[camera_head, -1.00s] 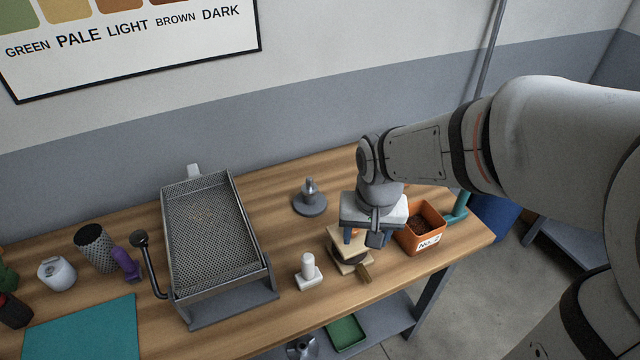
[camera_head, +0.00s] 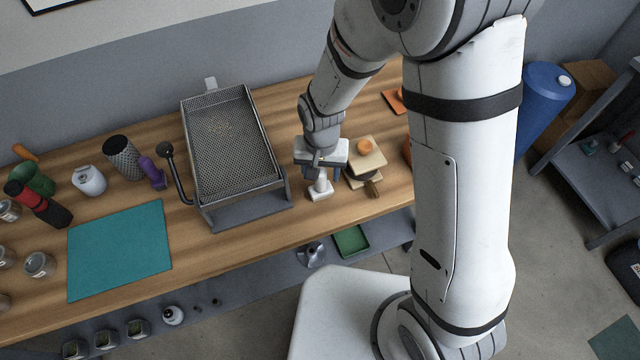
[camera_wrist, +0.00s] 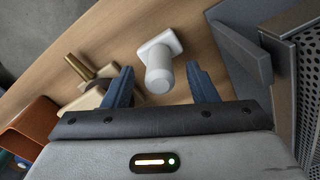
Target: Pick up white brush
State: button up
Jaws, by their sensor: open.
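The white brush (camera_head: 319,191) stands upright on the wooden bench, just right of the mesh tray's front corner, with its flat base down and its round handle up. My gripper (camera_head: 322,172) is over it, pointing down, and hides part of its handle. In the wrist view the white brush (camera_wrist: 158,63) shows its rounded handle end between the two blue fingertips of my gripper (camera_wrist: 160,72). The fingers are apart, with a gap on each side of the handle. I cannot tell whether the fingertips have reached handle height.
A mesh tray (camera_head: 228,140) with a black-knobbed lever stands left of the brush. A wooden block piece (camera_head: 365,160) with an orange knob is close on the right. An orange container (camera_wrist: 30,128) lies beyond it. A teal mat (camera_head: 120,250) covers the bench's left front.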

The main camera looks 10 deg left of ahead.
jog(key=shift+f, duration=1.1)
jog(key=shift+c, duration=0.3)
jog(key=c, duration=1)
jog(key=shift+r, duration=0.15)
